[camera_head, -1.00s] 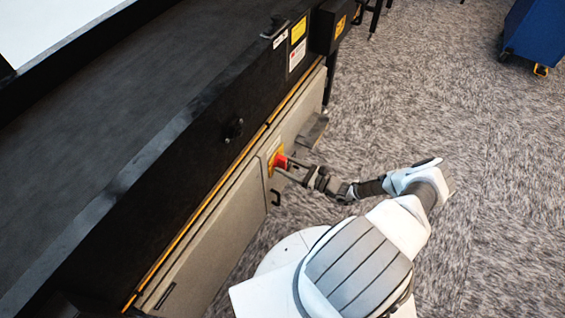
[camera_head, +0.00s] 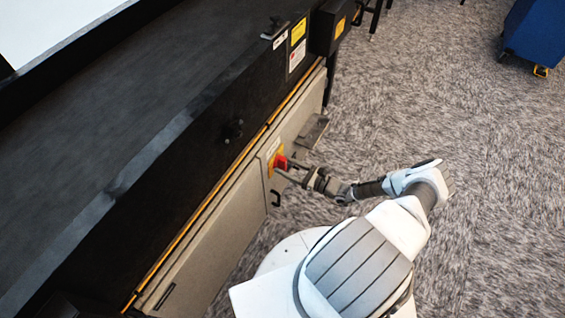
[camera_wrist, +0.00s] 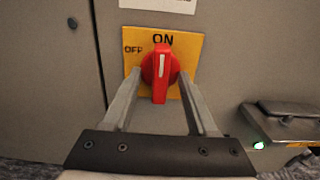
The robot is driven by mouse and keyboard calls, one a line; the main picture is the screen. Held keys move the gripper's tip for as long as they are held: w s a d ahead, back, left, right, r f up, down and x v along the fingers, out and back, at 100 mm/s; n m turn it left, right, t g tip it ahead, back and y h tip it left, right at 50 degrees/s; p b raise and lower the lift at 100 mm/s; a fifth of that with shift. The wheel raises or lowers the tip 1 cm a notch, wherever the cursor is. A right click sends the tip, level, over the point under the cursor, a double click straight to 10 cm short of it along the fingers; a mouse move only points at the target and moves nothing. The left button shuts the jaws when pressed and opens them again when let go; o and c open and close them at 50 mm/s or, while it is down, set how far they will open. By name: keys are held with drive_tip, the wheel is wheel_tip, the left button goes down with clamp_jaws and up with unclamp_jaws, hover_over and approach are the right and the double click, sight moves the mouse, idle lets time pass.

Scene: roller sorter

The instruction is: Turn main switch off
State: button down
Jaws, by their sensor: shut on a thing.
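The main switch is a red rotary knob (camera_wrist: 160,75) on a yellow plate (camera_wrist: 186,50) marked ON at the top and OFF at the upper left. In the wrist view the knob stands upright, with its white mark pointing up at ON. My gripper (camera_wrist: 160,88) has one finger on each side of the knob and is shut on it. In the head view the red knob (camera_head: 281,163) sits on the side panel of the sorter, and my gripper (camera_head: 287,170) reaches it from the right. The exact finger contact is partly hidden.
The grey cabinet panel (camera_head: 212,230) runs below the black sorter body (camera_head: 150,180). A small ledge with a green light (camera_wrist: 285,122) juts out right of the switch. A black handle (camera_head: 276,198) is below it. Open carpet lies to the right, with a blue cart (camera_head: 535,35) far off.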

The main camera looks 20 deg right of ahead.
drive_tip(key=shift+w+a+r, duration=0.15)
drive_tip(key=shift+w+a, duration=0.3)
drive_tip(key=shift+a, duration=0.15)
drive_tip(key=n, duration=0.5)
drive_tip(key=shift+p, duration=0.3)
drive_tip(key=n, duration=0.8)
drive_tip(key=n+b, duration=0.1)
drive_tip(key=n, duration=0.5)
drive_tip(key=c, duration=0.7)
unclamp_jaws()
drive_tip(key=shift+v, duration=3.7)
